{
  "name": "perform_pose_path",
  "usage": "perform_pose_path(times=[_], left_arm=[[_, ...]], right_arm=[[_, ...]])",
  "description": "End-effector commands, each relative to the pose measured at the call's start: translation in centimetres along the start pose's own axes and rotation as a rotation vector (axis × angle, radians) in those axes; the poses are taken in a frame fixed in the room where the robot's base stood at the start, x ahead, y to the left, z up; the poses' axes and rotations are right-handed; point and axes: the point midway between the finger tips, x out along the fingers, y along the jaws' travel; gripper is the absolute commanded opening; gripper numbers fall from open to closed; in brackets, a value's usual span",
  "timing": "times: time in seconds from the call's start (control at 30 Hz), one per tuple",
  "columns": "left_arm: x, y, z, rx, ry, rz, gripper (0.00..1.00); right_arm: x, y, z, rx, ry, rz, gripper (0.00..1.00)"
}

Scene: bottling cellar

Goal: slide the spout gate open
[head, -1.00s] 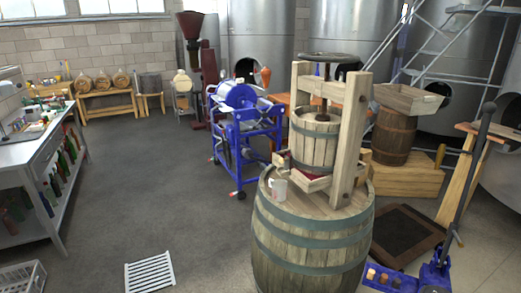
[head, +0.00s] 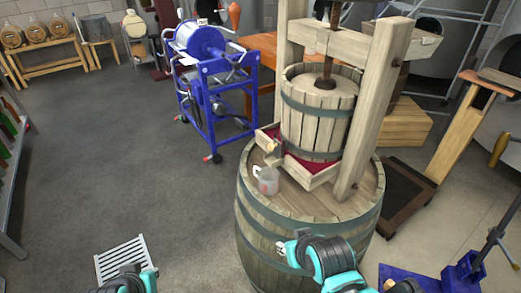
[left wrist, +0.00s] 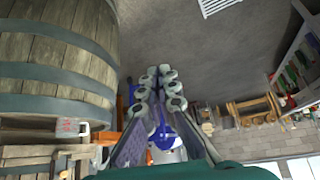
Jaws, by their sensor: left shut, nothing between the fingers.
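The spout gate (head: 273,147) is a small pale piece at the left front corner of the press's wooden tray (head: 315,177). I cannot tell how far it is slid. A clear measuring cup (head: 268,180) stands on the barrel top just below it; the cup also shows in the left wrist view (left wrist: 72,128). My left gripper (left wrist: 159,78) is shut and empty, apart from the gate and the barrel, in the left wrist view. In the head view only teal and black parts of my arms show, at the bottom edge; my right gripper is not seen.
The large barrel (head: 300,228) carries the press with its slatted basket (head: 318,115) and wooden posts. A blue wheeled machine (head: 215,85) stands behind left. A white floor grate (head: 122,257) lies at lower left.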

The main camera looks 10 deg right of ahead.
Motion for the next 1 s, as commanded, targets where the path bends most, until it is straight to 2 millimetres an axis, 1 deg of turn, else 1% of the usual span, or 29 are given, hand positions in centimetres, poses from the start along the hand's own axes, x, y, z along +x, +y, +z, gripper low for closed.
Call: perform_pose_path(times=[0.03,0.1,0.17,0.27,0.37,0.4,0.47,0.5,0.57,0.6,0.63,0.7,0.8,0.9,1.0], left_arm=[[0.0,0.0,0.0,0.0,0.0,0.0,0.0],[0.0,0.0,0.0,-0.002,0.001,0.001,0.0],[0.0,0.3,-0.5,-0.02,0.006,0.01,0.0],[-0.1,1.9,-2.5,-0.12,0.03,0.059,0.0],[-0.1,5.3,-6.3,-0.337,0.064,0.166,0.0],[0.0,7.1,-8.2,-0.453,0.072,0.225,0.0],[0.0,10.2,-11.1,-0.651,0.07,0.327,0.0],[0.0,12.3,-12.9,-0.79,0.057,0.397,0.0],[0.0,15.4,-15.4,-1.0,0.019,0.503,0.0],[0.0,17.4,-16.8,-1.137,-0.016,0.569,0.0],[-0.1,18.8,-17.7,-1.236,-0.049,0.615,0.0],[0.0,21.7,-19.5,-1.451,-0.134,0.711,0.0],[0.0,25.0,-21.1,-1.705,-0.264,0.813,0.0],[0.1,27.1,-22.0,-1.882,-0.374,0.873,0.0],[0.3,28.2,-22.3,-1.983,-0.443,0.903,0.0]], right_arm=[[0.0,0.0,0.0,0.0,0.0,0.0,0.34],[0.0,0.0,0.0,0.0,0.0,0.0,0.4],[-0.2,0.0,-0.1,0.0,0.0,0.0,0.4],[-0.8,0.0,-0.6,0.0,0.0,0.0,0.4],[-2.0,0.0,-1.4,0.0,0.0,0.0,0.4],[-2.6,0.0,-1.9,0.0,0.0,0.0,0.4],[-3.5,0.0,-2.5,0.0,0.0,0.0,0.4],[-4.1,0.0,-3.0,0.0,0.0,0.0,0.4],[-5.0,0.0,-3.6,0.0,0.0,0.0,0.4],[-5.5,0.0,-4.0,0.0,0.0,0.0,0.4],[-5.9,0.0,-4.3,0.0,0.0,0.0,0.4],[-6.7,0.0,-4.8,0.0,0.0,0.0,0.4],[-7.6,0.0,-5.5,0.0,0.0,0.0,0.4],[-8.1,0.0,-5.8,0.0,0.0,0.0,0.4],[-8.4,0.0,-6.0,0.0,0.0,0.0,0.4]])
